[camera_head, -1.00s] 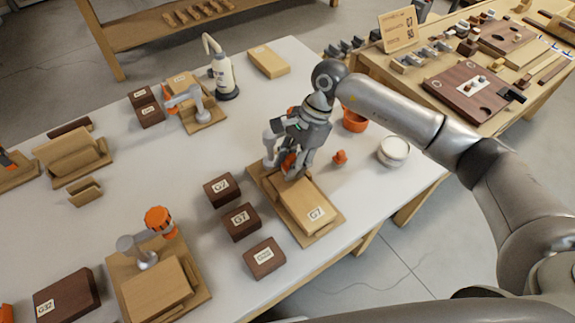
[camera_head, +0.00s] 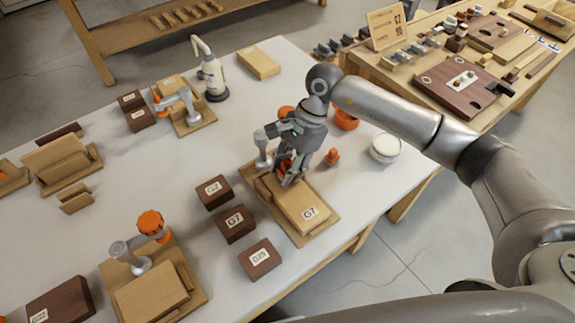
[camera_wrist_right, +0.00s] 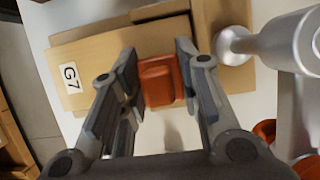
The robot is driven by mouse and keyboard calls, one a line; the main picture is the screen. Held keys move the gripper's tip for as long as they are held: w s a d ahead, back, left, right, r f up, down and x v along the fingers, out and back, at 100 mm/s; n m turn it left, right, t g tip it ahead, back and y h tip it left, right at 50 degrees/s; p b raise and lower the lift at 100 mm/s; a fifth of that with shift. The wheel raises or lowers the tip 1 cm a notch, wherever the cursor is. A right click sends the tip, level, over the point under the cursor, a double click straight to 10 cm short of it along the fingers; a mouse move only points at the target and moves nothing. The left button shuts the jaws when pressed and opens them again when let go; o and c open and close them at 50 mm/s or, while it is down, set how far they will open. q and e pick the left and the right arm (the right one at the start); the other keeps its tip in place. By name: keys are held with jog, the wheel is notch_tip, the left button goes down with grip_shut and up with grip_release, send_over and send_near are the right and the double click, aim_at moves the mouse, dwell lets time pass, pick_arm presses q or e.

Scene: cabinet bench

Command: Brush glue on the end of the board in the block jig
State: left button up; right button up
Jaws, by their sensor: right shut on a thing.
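The pale wooden board marked G7 (camera_head: 300,208) lies in the block jig (camera_head: 326,226) near the table's right edge; it also shows in the right wrist view (camera_wrist_right: 90,75). My right gripper (camera_head: 286,178) is over the far end of the board. Its fingers are shut on an orange block-like piece (camera_wrist_right: 157,82), seen between the fingertips in the wrist view. The piece's lower side and any bristles are hidden, so I cannot tell whether it touches the board. A silver clamp (camera_wrist_right: 235,42) stands beside it. My left gripper is out of view.
An orange bowl (camera_head: 346,120), a small orange stand (camera_head: 332,157) and a white tub (camera_head: 385,147) stand right of the gripper. Dark blocks (camera_head: 235,222) lie left of the jig. A glue bottle (camera_head: 214,80) stands farther back. Another jig (camera_head: 196,298) is at lower left.

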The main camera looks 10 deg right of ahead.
aim_at(271, 188)
jog(key=shift+s+a+f+b, duration=0.1)
jog(key=shift+s+a+b, duration=0.25)
jog(key=shift+a, duration=0.45)
jog(key=shift+s+a+f+b, duration=0.1)
jog(key=shift+s+a+b, duration=0.2)
jog(key=shift+a, duration=0.45)
jog(key=shift+d, duration=0.1)
jog(key=shift+w+d, duration=0.15)
jog(key=shift+d, duration=0.25)
jog(key=shift+w+d+r+b, duration=0.1)
jog(key=shift+w+d+b, duration=0.15)
jog(key=shift+d+b, duration=0.3)
jog(key=shift+w+d+r+b, duration=0.1)
jog(key=shift+w+d+b, duration=0.2)
jog(key=shift+d, duration=0.35)
jog(key=shift+s+a, duration=0.1)
jog(key=shift+a, duration=0.05)
jog(key=shift+s+a+f+b, duration=0.1)
jog(key=shift+s+a+b, duration=0.25)
jog(key=shift+a, duration=0.45)
jog(key=shift+s+a+f+b, duration=0.1)
jog(key=shift+s+a+b, duration=0.2)
jog(key=shift+a, duration=0.45)
